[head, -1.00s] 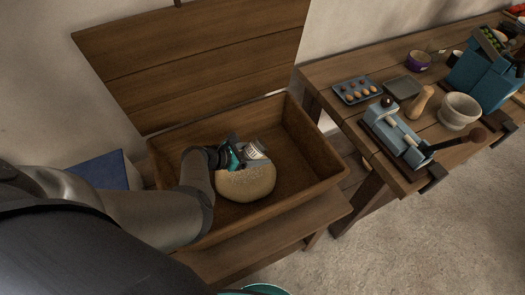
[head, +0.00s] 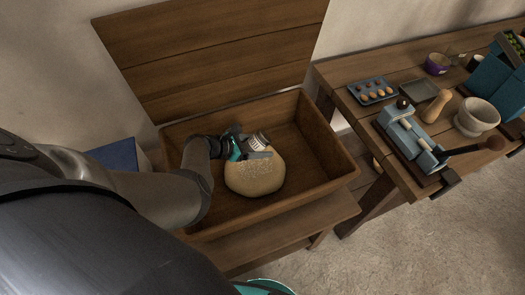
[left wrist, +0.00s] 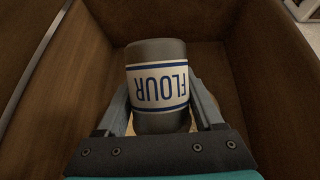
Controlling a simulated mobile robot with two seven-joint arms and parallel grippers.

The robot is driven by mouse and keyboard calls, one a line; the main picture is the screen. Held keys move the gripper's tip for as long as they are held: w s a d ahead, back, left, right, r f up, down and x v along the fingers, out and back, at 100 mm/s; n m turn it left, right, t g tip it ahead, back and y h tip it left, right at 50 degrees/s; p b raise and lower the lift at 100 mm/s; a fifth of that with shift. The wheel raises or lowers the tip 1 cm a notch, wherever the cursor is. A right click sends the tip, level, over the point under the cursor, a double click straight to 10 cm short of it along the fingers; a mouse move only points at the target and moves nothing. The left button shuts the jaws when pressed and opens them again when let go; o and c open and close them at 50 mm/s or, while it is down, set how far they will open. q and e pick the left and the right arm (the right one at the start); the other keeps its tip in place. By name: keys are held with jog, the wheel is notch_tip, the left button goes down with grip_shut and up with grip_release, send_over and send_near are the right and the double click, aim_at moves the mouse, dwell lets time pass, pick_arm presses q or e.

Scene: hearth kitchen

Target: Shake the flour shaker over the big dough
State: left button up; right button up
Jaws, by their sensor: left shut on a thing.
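The flour shaker (head: 258,142) is a grey can with a white label and blue stripes. My left gripper (head: 244,150) is shut on it and holds it tilted above the big dough. In the left wrist view the shaker (left wrist: 158,85) sits between the fingers, with its FLOUR label upside down. The big dough (head: 256,180) is a round pale lump in the wooden trough, with whitish specks on its top. In the left wrist view it is almost wholly hidden behind the shaker and fingers. My right gripper is not in view.
The wooden trough (head: 308,122) has its lid (head: 210,55) raised behind it. On the workbench to the right are an egg tray (head: 373,91), a blue clamp-like device (head: 408,135), a mortar (head: 477,115) and a blue crate (head: 497,80). Bare floor lies in front.

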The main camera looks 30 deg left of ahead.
pick_arm(q)
jog(key=shift+w+a+f+b, duration=0.1)
jog(key=shift+w+a+b, duration=0.5)
jog(key=shift+w+a, duration=0.2)
jog(key=shift+s+d+p, duration=0.3)
jog(key=shift+s+p, duration=0.05)
jog(key=shift+p, duration=0.3)
jog(key=shift+w+a+b, duration=0.3)
jog(key=shift+a+b, duration=0.15)
jog(key=shift+b, duration=0.05)
